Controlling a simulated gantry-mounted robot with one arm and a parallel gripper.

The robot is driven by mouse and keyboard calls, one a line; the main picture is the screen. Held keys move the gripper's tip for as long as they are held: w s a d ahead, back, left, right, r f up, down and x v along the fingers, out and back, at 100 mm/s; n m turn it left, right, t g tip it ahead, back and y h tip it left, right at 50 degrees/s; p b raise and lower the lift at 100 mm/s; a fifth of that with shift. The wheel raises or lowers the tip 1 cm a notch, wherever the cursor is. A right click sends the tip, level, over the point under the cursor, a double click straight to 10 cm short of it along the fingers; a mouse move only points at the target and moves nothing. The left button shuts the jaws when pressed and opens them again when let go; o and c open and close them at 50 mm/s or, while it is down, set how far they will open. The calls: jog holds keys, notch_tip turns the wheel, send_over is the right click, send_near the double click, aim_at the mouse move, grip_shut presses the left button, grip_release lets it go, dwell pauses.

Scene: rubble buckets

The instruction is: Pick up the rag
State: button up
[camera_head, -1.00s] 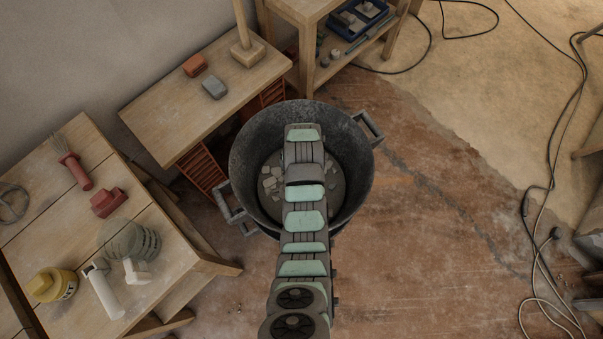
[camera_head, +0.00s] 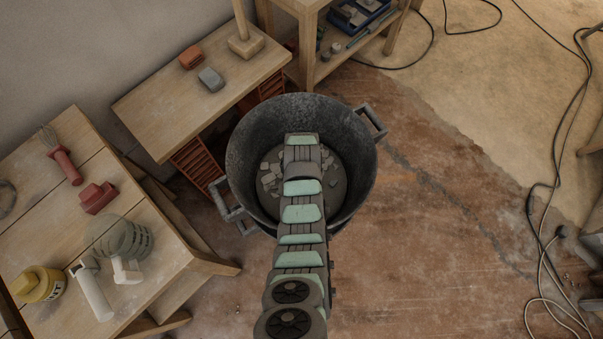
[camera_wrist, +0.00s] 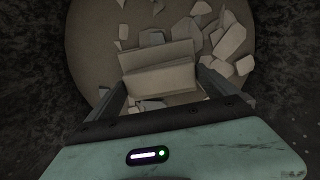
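In the wrist view my gripper (camera_wrist: 161,76) points down into the bucket, its two dark fingers spread apart. My gripper and the beige thing are hidden there behind the arm.
Grey rubble pieces (camera_wrist: 231,41) lie on the bucket floor around the beige thing. The bucket wall (camera_wrist: 285,60) surrounds the gripper. A low bench (camera_head: 160,100) and a table with tools (camera_head: 150,235) stand to the left. Bare floor (camera_head: 430,260) is to the right.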

jog(key=c, duration=0.9)
notch_tip(320, 180, up, 27)
jog(key=p, duration=1.3)
jog(key=shift+p, duration=0.3)
jog(key=shift+r, duration=0.1)
